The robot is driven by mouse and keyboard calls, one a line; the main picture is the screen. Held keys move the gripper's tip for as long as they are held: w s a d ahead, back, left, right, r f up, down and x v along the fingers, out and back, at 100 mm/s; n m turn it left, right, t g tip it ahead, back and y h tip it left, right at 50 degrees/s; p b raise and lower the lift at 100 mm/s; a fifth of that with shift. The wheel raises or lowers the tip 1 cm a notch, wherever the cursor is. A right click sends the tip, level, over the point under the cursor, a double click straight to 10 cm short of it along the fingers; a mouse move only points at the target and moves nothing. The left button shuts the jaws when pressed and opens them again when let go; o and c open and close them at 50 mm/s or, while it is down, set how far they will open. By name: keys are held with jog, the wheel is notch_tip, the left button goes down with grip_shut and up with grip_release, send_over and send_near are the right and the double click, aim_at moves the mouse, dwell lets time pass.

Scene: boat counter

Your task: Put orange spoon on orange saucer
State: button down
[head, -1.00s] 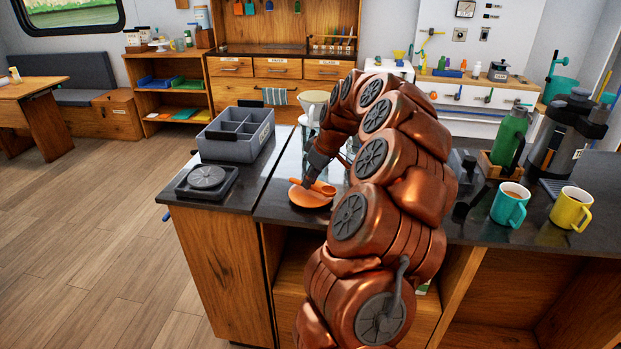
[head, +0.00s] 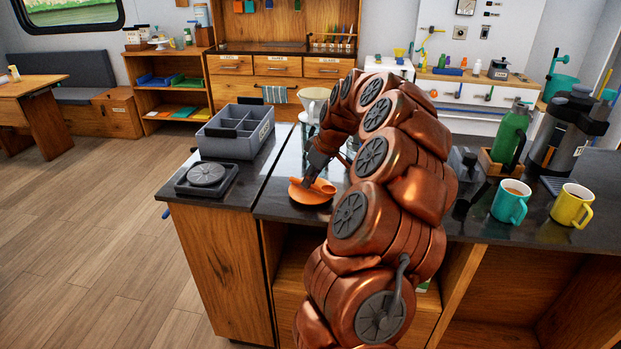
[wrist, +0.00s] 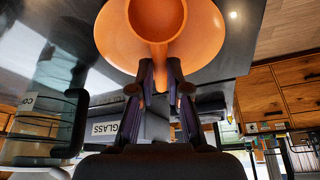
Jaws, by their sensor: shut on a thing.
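The orange saucer (head: 303,199) lies on the dark counter near its front edge, left of my arm. It also shows large at the top of the wrist view (wrist: 212,40). The orange spoon (head: 323,187) is over the saucer in the head view, its bowl toward the right. In the wrist view the spoon's round bowl (wrist: 156,17) overlaps the saucer and its handle runs down between my fingertips. My gripper (wrist: 159,72) is shut on the handle. I cannot tell whether the spoon touches the saucer. My arm hides part of the counter behind.
A grey divided bin (head: 231,145) and a black square tray with a round disc (head: 206,175) stand left of the saucer. A teal mug (head: 509,203), a yellow mug (head: 571,206) and a green bottle (head: 509,137) stand to the right. Bare counter surrounds the saucer's left side.

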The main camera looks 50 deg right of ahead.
jog(key=shift+f, duration=0.3)
jog(key=c, duration=1.1)
grip_release()
jog(key=shift+o, duration=0.2)
jog(key=shift+r, duration=0.2)
jog(key=shift+r+p, duration=0.5)
jog(key=shift+r, duration=3.3)
